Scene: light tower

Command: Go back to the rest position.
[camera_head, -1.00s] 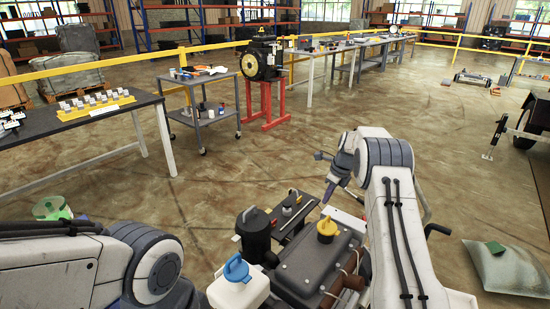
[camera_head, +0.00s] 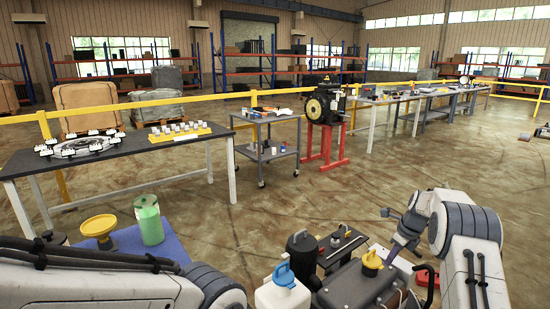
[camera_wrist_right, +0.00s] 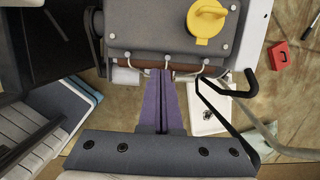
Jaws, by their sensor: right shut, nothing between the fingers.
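My right arm (camera_head: 468,235) is bent at the right of the head view. My left arm (camera_head: 120,285) crosses the lower left of the head view, and its gripper does not show.
A black-topped table (camera_head: 25,164) with a yellow rack (camera_head: 180,133) stands at left. A green jar (camera_head: 149,220) and yellow funnel (camera_head: 98,228) are near my left arm. A grey cart (camera_head: 265,155) and red stand (camera_head: 325,148) are beyond. The middle floor is clear.

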